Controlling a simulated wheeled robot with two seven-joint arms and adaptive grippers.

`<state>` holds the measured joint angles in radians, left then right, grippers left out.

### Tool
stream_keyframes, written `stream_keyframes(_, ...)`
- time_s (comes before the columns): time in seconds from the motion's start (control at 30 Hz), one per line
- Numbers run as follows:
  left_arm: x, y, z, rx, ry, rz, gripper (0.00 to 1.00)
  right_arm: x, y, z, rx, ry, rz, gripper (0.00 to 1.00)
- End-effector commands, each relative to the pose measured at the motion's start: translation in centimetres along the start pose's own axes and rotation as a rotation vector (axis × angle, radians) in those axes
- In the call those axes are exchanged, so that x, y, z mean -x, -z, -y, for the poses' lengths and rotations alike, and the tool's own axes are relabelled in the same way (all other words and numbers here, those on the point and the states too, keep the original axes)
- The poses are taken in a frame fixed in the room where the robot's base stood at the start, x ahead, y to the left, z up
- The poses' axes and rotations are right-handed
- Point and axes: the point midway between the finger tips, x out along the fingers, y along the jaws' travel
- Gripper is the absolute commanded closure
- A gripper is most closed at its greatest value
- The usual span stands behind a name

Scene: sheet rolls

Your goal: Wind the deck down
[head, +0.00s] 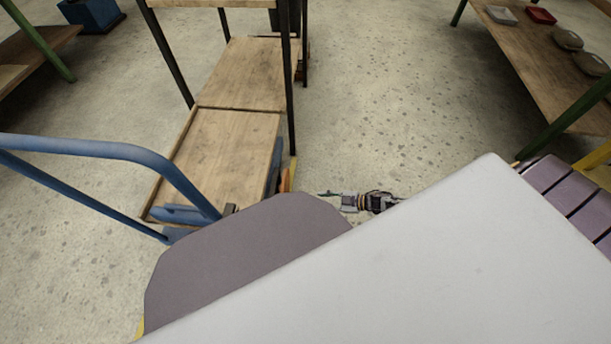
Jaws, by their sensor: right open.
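A wooden deck (222,150) lies left of centre, its far end close to a wooden board of a dark-legged stand. A blue push bar (110,150) reaches in from the left to the deck's near end. Blue and orange-yellow parts (287,178) show at the deck's right side; I cannot tell a pedal or crank among them. My right gripper (328,195) is open and empty, to the right of the deck's near right corner and apart from it in the picture. My left gripper is not in view. The deck's near end is partly hidden.
The dark-legged stand (289,100) stands beyond the deck. A wooden bench (530,62) with green legs, trays and dishes is at the upper right. Purple slats (578,197) show at the right edge. A blue box (92,14) stands at the upper left. Bare floor (390,110) lies between.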

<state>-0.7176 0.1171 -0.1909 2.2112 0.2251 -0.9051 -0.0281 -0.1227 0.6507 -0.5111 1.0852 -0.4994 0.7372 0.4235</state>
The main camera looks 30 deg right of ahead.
Motion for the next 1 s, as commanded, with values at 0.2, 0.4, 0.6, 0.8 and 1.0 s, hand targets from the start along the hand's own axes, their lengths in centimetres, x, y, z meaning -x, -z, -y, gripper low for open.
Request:
stream_keyframes(0.2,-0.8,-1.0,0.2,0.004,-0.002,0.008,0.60,1.3,-1.2,3.0,-0.051,0.036,0.005,0.59)
stream_keyframes(0.4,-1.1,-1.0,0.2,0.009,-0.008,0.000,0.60,1.4,-0.4,3.2,-0.057,-0.007,-0.022,0.59)
stream_keyframes(0.6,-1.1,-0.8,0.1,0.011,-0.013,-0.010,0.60,1.0,0.7,2.4,0.024,-0.079,-0.045,0.59)
stream_keyframes(0.8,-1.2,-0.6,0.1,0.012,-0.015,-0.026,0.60,0.8,1.1,1.1,0.151,-0.143,-0.040,0.59)
stream_keyframes(1.0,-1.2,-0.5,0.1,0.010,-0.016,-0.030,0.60,0.9,1.0,0.7,0.287,-0.162,-0.022,0.59)
